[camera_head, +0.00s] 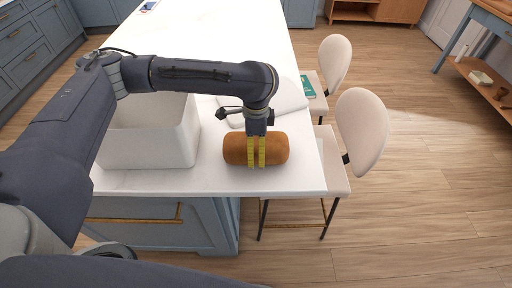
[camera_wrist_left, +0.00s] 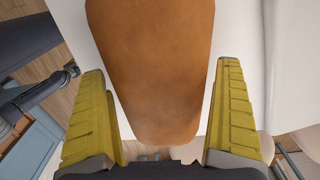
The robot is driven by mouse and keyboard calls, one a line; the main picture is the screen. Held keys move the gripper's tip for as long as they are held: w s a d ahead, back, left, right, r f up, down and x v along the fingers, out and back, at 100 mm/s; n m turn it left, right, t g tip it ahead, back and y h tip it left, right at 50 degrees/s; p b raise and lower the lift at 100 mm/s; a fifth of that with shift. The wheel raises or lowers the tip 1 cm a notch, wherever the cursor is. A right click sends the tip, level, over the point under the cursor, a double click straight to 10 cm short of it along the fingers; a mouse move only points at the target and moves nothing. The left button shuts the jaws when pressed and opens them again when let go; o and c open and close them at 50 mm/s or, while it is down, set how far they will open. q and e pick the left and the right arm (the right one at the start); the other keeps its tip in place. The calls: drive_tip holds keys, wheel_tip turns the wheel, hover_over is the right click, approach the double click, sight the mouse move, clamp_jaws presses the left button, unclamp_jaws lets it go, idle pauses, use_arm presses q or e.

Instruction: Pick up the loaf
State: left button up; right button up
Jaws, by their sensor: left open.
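The loaf (camera_head: 278,149) is a brown, rounded cylinder lying on its side on the white countertop (camera_head: 218,178), near its front right corner. My left gripper (camera_head: 256,165) points down at the middle of the loaf, and its yellow fingers overlap it in the head view. In the left wrist view the loaf (camera_wrist_left: 155,60) runs lengthwise between the two fingers of the open left gripper (camera_wrist_left: 162,72). White gaps show between the loaf and the fingers there, so no grip shows.
A white open-topped bin (camera_head: 150,148) stands left of the loaf. A pale flat slab (camera_head: 290,97) lies behind it, partly hidden by my left arm. Cream chairs (camera_head: 361,130) stand along the counter's right edge. A teal item (camera_head: 307,87) rests on the farther chair.

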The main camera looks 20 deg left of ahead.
use_arm(q)
drive_tip(key=shift+f, duration=0.75)
drive_tip(key=shift+c, duration=0.2)
drive_tip(key=c, duration=1.3)
drive_tip(key=shift+c, duration=0.5)
drive_tip(key=shift+r, duration=0.15)
